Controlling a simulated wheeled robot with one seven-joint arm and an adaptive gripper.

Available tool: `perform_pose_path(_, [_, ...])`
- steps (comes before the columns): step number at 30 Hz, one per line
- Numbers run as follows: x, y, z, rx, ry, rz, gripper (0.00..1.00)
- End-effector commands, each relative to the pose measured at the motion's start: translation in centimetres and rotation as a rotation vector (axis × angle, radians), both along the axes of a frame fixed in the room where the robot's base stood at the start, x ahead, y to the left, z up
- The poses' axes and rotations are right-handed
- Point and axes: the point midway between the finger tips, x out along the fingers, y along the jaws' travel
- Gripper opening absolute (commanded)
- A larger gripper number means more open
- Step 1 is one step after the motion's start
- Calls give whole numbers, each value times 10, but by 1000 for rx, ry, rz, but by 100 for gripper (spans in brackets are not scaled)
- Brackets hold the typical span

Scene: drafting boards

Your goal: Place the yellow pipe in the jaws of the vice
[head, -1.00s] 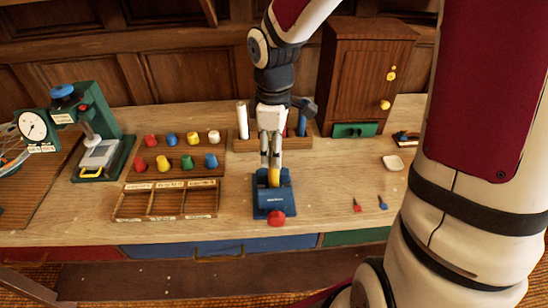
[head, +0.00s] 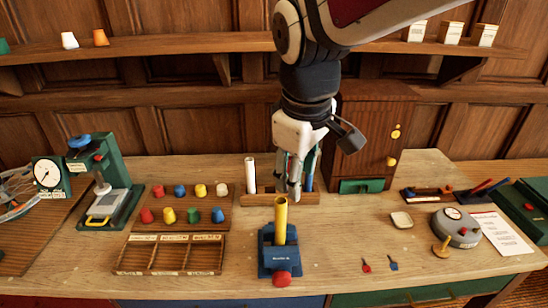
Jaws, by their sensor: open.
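The yellow pipe (head: 281,220) stands upright at the blue vice (head: 279,254), with its lower end hidden among the jaws. The vice has a red knob (head: 281,279) at its front and sits near the front middle of the bench. My gripper (head: 293,190) is open and empty, above and slightly behind the pipe's top. Its fingers point down and are apart from the pipe.
A wooden rack (head: 263,199) with upright rods stands behind the vice. To the left are a board of coloured knobs (head: 161,205) and a divided tray (head: 137,259). A cabinet (head: 365,140) stands behind right. Small red and blue pieces (head: 393,264) lie right of the vice.

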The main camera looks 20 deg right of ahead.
Motion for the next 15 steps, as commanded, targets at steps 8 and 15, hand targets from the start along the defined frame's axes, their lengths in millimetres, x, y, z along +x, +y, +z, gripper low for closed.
perform_pose_path(8, [-66, 1, 28, 155, -219, -328, 42])
perform_pose_path(15, [-90, 0, 30, 267, -288, -461, 42])
